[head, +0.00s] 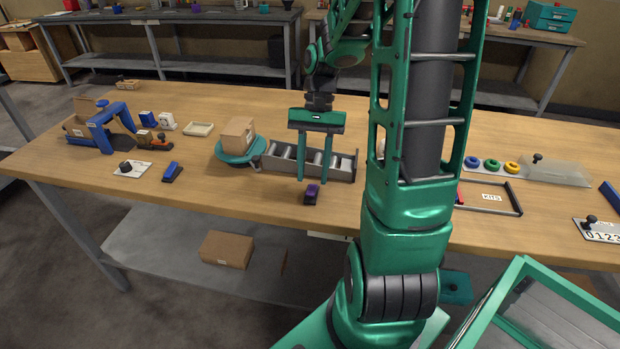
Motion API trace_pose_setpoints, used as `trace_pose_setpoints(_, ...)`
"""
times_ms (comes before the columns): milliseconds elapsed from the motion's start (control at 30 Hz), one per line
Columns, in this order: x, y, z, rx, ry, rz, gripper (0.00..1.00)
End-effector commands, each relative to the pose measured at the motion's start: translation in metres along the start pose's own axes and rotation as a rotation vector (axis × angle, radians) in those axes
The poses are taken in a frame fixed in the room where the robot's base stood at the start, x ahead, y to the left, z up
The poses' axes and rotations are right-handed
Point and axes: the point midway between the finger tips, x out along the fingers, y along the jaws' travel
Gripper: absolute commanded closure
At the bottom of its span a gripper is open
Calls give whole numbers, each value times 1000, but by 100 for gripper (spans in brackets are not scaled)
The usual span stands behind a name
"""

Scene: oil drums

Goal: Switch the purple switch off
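The purple switch (311,192) is a small dark block with a purple top. It sits near the front edge of the wooden table, left of my arm's big links. Which way its rocker is tipped is too small to tell. My gripper (314,180) points down at the switch with its two green fingers apart and nothing visible held between them. The fingertips appear just above or behind the switch, one towards each side of it. I cannot tell whether they touch it.
A roller tray (338,165) lies close behind my gripper. A cardboard box (237,133) rests on a teal turntable (235,157) to its left. A blue-topped device (172,171) is farther left.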

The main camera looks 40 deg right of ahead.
Motion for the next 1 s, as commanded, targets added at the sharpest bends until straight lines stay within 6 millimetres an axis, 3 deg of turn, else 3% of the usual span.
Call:
trace_pose_setpoints(200, 21, 0, 0, -1, -1, 0, 64)
trace_pose_setpoints(567, 25, 0, 0, -1, 0, 0, 64)
trace_pose_setpoints(700, 25, -1, 0, -2, 0, 0, 98)
trace_pose_setpoints(1000, 24, -1, 0, -3, 15, -1, 100)
